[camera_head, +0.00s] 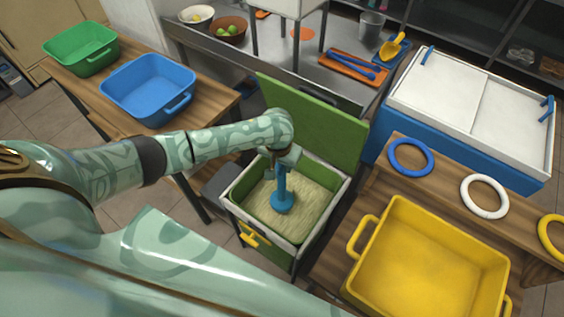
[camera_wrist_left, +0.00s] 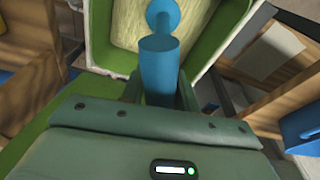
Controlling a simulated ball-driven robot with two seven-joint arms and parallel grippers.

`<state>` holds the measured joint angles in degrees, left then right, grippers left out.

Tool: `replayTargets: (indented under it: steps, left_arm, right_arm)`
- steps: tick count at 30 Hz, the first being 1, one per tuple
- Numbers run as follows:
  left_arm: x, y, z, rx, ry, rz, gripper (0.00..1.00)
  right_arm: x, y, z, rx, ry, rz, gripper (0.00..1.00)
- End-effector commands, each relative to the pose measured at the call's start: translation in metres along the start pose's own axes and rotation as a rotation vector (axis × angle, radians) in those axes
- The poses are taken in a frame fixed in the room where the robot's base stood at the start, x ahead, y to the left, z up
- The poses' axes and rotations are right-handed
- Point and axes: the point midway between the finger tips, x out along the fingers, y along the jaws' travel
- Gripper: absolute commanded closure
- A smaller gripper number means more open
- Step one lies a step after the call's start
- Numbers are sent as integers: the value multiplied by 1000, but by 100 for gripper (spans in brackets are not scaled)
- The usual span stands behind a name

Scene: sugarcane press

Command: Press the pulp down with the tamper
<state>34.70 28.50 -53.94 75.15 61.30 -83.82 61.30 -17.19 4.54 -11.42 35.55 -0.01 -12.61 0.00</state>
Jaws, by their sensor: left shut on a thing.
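The blue tamper (camera_head: 281,201) stands upright in the green press box (camera_head: 322,232), its round foot on or just above the pale fibrous pulp (camera_head: 305,193). I cannot tell if the foot touches the pulp. My left gripper (camera_head: 284,160) is shut on the top of the tamper's handle. In the left wrist view the tamper's handle (camera_wrist_left: 158,65) shows between the fingers of my left gripper (camera_wrist_left: 160,92), with the pulp (camera_wrist_left: 120,25) beyond it. My right gripper is not in view.
The box's green lid (camera_head: 320,125) stands open behind it. A yellow handle (camera_head: 254,235) is on the box's front. A yellow bin (camera_head: 425,262) stands at right, blue (camera_head: 165,92) and green (camera_head: 78,65) bins at left. A white-topped blue chest (camera_head: 463,105) is behind at right.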

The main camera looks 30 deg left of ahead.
Motion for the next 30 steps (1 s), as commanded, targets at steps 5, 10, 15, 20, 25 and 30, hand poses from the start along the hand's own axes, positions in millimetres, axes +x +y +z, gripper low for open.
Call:
replayTargets:
  steps: [5, 10, 15, 20, 25, 30]
  left_arm:
    - [5, 0, 0, 0, 0, 1, 97]
    - [9, 0, 1, 0, -1, 1, 97]
    - [13, 0, 2, -1, 0, 1, 97]
    - [17, 0, 3, -1, 0, 0, 97]
    - [22, 0, 4, 0, -2, -2, 97]
    - [26, 0, 5, 0, -3, -1, 97]
  right_arm:
    - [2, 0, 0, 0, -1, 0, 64]
    - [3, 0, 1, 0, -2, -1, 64]
    - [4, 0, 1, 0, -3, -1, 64]
    - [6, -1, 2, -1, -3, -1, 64]
    - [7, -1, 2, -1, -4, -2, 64]
    - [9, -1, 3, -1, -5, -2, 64]
